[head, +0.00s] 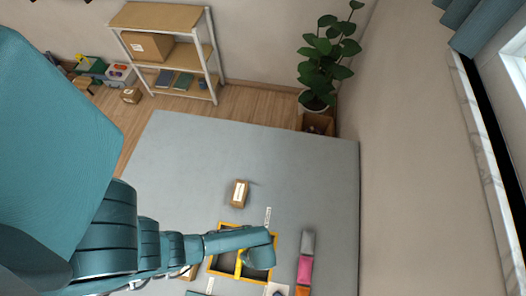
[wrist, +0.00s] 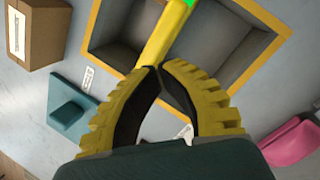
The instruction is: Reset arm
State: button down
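My arm reaches over the grey table from the left in the head view, with its end above an orange-rimmed tray (head: 222,225). In the wrist view, my gripper (wrist: 157,69) has two curved yellow fingers whose tips meet, with an open gap between them lower down. No held object shows between the tips. The tips overlap the near end of a yellow divider bar (wrist: 168,32) in the picture; I cannot tell whether they touch it. The tray (wrist: 100,58) has grey compartments on both sides of the bar. A small green patch (wrist: 188,3) shows at the top edge.
A brown box (head: 239,193) stands beyond the tray. Grey (head: 307,243) and pink (head: 305,269) pieces lie to its right. A teal piece (wrist: 76,108) lies left of my gripper in the wrist view. The far table (head: 200,150) is clear. A shelf (head: 160,17) and plant (head: 325,55) stand behind.

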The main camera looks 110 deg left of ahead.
jog(key=shift+r, duration=0.5)
